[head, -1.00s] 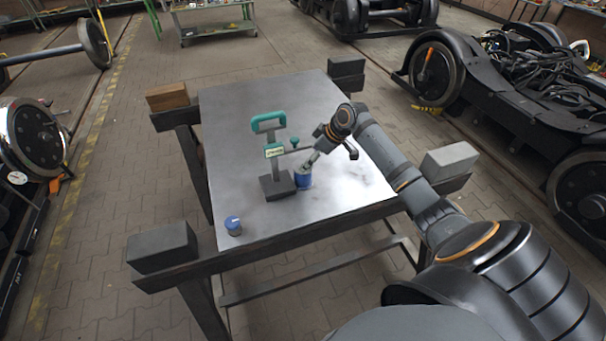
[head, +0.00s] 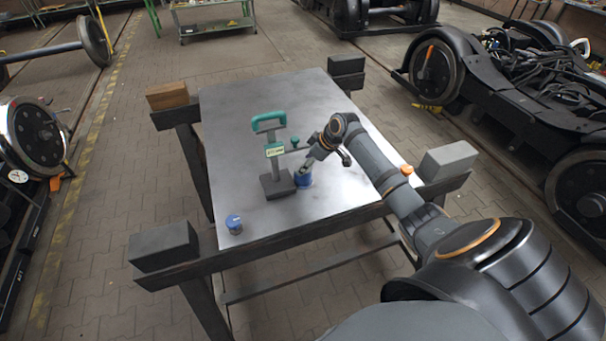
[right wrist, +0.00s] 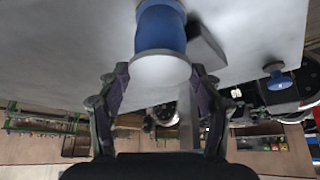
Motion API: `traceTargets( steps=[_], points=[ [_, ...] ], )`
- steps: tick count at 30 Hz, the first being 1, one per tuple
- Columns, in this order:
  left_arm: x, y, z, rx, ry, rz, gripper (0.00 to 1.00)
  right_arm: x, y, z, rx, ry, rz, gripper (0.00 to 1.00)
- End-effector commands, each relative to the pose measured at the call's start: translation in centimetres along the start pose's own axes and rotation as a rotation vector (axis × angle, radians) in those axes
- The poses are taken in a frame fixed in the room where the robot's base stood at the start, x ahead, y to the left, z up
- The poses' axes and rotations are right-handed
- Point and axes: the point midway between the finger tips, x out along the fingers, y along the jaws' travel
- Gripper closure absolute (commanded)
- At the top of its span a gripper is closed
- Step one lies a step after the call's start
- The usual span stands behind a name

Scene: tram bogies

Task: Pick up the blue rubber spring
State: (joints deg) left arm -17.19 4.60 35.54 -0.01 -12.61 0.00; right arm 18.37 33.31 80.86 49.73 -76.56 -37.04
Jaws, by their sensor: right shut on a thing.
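The blue rubber spring (head: 304,180) is a blue cylinder standing upright on the grey metal table, just right of the stand's dark base. In the right wrist view the blue rubber spring (right wrist: 160,30) shows upside down at top centre, with a pale round end face. My right gripper (head: 305,169) is at its top. In the right wrist view, the fingers of my right gripper (right wrist: 160,88) are on both sides of it, shut on it. Contact with the table is hard to judge. My left gripper is not in view.
The grey stand with a teal handle (head: 268,120) is close beside the spring. A smaller blue piece (head: 233,224) is near the table's front left corner. Dark blocks (head: 163,246) sit on the trestle ends. The table (head: 235,105) is clear at the back.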

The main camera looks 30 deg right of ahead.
Motion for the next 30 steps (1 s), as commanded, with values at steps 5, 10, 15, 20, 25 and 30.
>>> traceTargets(
  steps=[5, 10, 15, 20, 25, 30],
  points=[
    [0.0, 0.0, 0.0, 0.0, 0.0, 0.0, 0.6, 0.0, 0.0, -0.1, 0.0, 0.001, 0.0, 0.98],
    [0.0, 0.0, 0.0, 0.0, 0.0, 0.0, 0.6, 0.0, 0.0, -0.1, 0.0, 0.001, -0.001, 0.98],
    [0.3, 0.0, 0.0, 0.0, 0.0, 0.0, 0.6, -0.6, 0.1, -0.4, -0.002, 0.001, 0.001, 0.98],
    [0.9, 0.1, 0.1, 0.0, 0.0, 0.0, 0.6, -2.2, 0.1, -1.4, -0.003, 0.004, 0.002, 0.98],
    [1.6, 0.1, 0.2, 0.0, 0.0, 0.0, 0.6, -4.0, 0.2, 0.5, -0.002, -0.007, 0.005, 0.98],
    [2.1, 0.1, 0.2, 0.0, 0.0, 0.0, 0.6, -6.1, 0.2, 4.1, -0.004, -0.013, 0.006, 0.98]
  ],
)
